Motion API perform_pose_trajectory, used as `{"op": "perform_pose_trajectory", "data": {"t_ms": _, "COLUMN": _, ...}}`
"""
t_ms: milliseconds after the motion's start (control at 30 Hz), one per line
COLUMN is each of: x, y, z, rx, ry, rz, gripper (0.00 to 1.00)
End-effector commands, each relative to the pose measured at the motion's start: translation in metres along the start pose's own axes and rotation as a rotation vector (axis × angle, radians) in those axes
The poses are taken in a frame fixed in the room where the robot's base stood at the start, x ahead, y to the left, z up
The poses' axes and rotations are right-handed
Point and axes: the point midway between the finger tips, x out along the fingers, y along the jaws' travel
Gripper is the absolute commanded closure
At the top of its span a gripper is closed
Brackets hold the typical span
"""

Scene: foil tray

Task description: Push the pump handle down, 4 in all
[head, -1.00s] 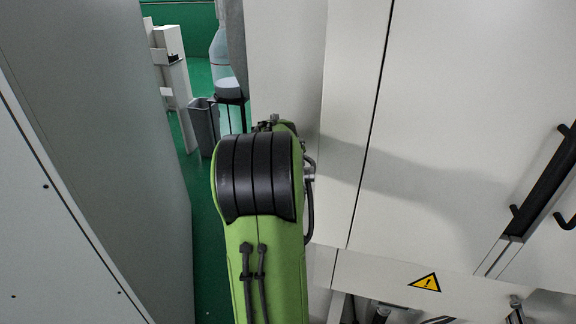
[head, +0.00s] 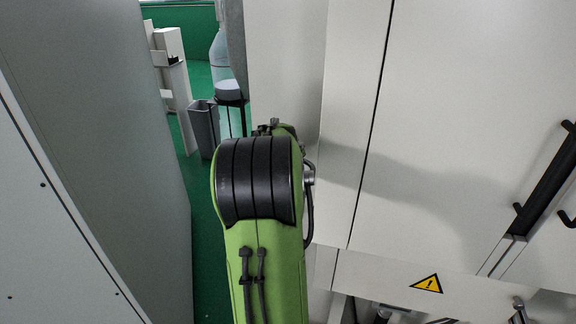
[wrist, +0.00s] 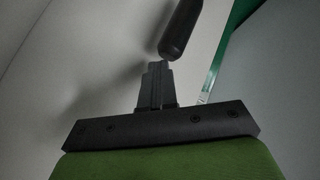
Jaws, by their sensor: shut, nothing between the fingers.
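In the wrist view a dark rounded bar (wrist: 182,28), which looks like the pump handle, comes in from the top edge and ends in a blunt tip. My gripper (wrist: 157,68) is shut and empty, with its fingertips right below that tip in the picture. I cannot tell whether they touch it. In the head view my green arm hides the gripper, and I cannot make out the pump handle for certain there.
A pale cabinet (head: 450,90) with a black bar handle (head: 552,182) and a yellow warning sign (head: 427,283) fills the right. A grey panel (head: 100,120) stands close on the left. Between them a strip of green floor (head: 207,255) leads to a grey bin (head: 203,128).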

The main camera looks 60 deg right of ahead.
Motion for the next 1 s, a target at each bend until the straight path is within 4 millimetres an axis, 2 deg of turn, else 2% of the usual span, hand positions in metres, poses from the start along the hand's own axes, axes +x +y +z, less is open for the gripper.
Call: {"op": "perform_pose_trajectory", "data": {"t_ms": 1000, "x": 0.01, "y": -0.0077, "z": 0.0087, "rx": 0.0, "ry": -0.007, "rz": -0.003, "gripper": 1.0}}
